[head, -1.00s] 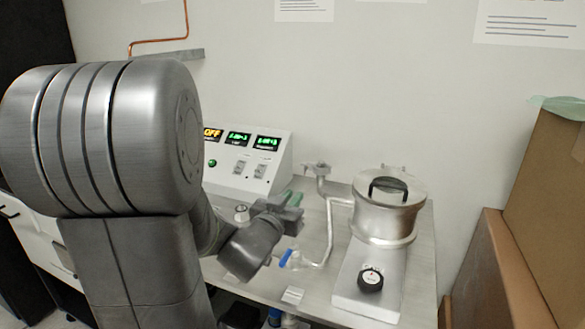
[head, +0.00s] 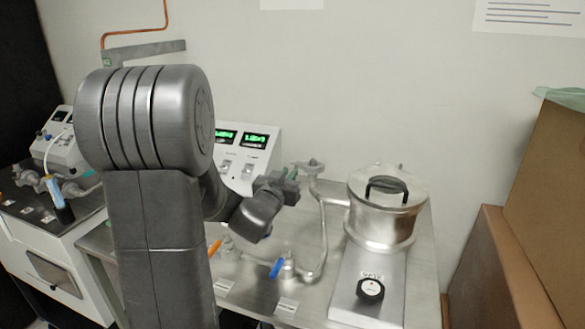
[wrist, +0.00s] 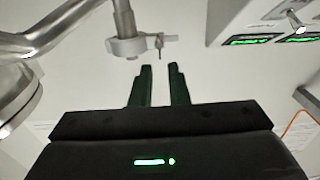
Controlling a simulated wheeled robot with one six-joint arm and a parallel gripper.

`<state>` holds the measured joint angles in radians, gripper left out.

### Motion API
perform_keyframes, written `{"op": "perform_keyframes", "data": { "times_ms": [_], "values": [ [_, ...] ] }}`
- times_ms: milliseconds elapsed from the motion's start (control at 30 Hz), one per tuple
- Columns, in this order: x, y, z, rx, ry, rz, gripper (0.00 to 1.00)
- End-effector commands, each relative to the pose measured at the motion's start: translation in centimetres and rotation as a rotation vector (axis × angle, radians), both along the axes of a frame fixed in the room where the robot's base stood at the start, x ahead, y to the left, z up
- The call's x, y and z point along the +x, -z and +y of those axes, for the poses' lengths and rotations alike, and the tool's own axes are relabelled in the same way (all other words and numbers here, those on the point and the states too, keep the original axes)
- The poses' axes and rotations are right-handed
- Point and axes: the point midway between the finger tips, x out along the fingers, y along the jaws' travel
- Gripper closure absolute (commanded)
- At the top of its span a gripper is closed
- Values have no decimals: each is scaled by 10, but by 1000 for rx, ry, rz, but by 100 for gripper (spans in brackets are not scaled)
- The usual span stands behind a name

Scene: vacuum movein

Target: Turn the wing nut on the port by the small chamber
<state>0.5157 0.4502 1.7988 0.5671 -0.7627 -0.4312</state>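The small chamber (head: 388,215) is a silver pot with a black-handled lid on a metal stand. A pipe runs from it to a port with a clamp (head: 308,167) at its left. In the wrist view the clamp (wrist: 125,46) rings a vertical tube, with the small wing nut (wrist: 159,42) on its right side. My gripper (head: 292,182) is just left of and below the port in the head view. In the wrist view my gripper (wrist: 160,68) is open, its two dark green fingers apart and empty. The wing nut lies just beyond the fingertips, apart from them.
A control box with green displays (head: 240,150) stands behind my gripper; its displays also show in the wrist view (wrist: 250,39). Valves with a blue handle (head: 276,268) and an orange handle (head: 215,247) stand in front. Cardboard boxes (head: 545,190) are at the right.

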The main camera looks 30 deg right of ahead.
Motion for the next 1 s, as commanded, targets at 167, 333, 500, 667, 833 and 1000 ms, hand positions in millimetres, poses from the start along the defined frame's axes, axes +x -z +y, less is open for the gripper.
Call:
{"op": "perform_keyframes", "data": {
  "times_ms": [167,333,500,667,833,1000],
  "values": [
    [17,0,-21,1,1,1,85],
    [24,-1,-30,-1,0,0,85],
    [25,0,-31,-1,-1,1,85],
    [25,0,-31,0,-1,0,91],
    [25,0,-31,1,-1,1,100],
    [25,1,-31,2,-1,3,100]
  ]
}}
